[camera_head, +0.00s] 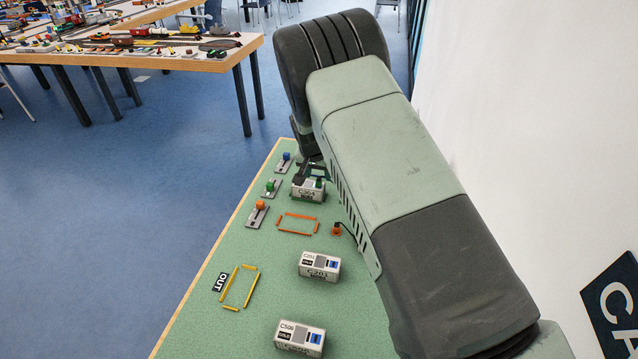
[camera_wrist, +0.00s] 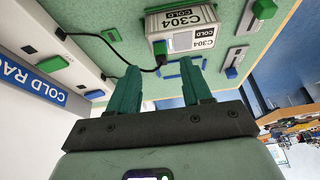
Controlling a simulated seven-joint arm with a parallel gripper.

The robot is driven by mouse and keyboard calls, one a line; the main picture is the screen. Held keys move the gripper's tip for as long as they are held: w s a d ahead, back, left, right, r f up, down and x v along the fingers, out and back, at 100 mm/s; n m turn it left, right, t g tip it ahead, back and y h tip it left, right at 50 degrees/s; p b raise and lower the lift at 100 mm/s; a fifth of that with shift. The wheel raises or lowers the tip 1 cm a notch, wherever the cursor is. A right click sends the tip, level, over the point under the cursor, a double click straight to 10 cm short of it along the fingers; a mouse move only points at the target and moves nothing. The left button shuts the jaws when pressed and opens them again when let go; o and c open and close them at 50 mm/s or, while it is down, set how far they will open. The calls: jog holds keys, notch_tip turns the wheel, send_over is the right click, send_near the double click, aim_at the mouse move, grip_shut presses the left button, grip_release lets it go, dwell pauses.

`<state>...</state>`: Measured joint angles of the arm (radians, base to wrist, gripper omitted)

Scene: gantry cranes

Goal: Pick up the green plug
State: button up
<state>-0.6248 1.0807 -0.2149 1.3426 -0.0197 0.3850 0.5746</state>
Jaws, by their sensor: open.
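A small dark green plug (camera_wrist: 160,48) with a black cable sits against the end of the white C304 COLD box (camera_wrist: 183,32) in the wrist view. In the head view a green piece, seemingly the same plug (camera_head: 319,182), shows at the C304 box (camera_head: 307,190), partly hidden by my gripper and arm. My gripper (camera_wrist: 161,80) is open and empty. Its two green fingers point toward the box, with the plug between their lines and a little beyond the tips. In the head view my gripper (camera_head: 309,170) is mostly hidden by my arm.
Slide switches with green (camera_head: 271,185), blue (camera_head: 286,156) and orange (camera_head: 260,204) knobs stand left of the box. An orange plug (camera_head: 336,230) with cable and two more white boxes lie nearer. A green block (camera_wrist: 52,64) sits on the rack by the wall.

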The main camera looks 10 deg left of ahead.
aim_at(319, 179)
jog(key=shift+x, duration=2)
jog(key=shift+s+a, duration=0.1)
grip_shut()
